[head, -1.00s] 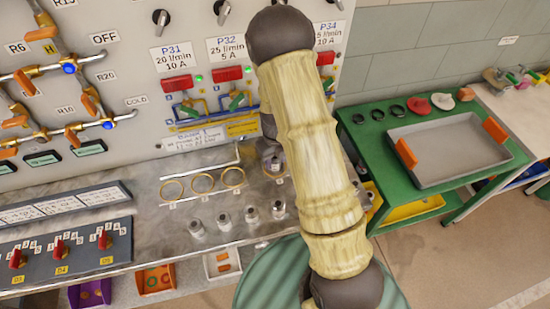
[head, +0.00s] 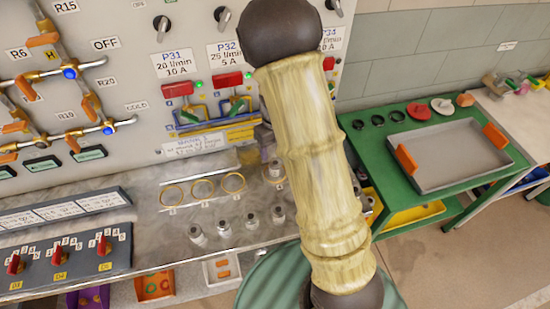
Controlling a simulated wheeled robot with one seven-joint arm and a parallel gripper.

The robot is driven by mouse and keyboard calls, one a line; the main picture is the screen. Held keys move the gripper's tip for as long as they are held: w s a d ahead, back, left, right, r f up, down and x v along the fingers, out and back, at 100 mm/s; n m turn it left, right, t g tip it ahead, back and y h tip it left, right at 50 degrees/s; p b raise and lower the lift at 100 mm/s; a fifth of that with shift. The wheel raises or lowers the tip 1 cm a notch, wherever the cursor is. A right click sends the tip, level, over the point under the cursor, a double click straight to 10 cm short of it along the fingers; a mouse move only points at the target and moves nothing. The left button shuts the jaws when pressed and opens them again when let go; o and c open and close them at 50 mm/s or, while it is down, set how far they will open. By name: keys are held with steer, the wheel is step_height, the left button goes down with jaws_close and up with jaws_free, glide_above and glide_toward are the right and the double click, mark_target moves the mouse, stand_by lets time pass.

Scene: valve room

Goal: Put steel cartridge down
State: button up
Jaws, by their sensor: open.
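A steel cartridge (head: 275,169) stands upright on the metal bench at the rightmost brass ring, just left of my arm. Whether it sits fully inside that ring is hard to tell, as my arm covers part of the ring. My gripper (head: 265,139) shows only as a grey sliver behind the arm, just above this cartridge, and is open. Its fingertips are mostly hidden. Several other steel cartridges stand in a row in front, one of them at the row's left end (head: 197,235). Three brass rings, such as the middle one (head: 203,189), lie empty to the left.
The valve panel (head: 130,60) rises behind the bench (head: 140,235). A switch box (head: 60,250) with red knobs stands at the left. Floor shows at lower right.

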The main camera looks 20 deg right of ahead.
mark_target(276, 165)
steer(key=shift+r, duration=1.9)
steer(key=s+r+n+t, duration=0.1)
steer(key=s+r+n, duration=0.2)
steer(key=s+n, duration=0.4)
steer(key=s+r+n+t, duration=0.1)
steer(key=s+r+n, duration=0.2)
steer(key=n, duration=2.2)
steer(key=s, duration=0.4)
steer(key=shift+s+r+t, duration=0.2)
steer(key=shift+t, duration=0.1)
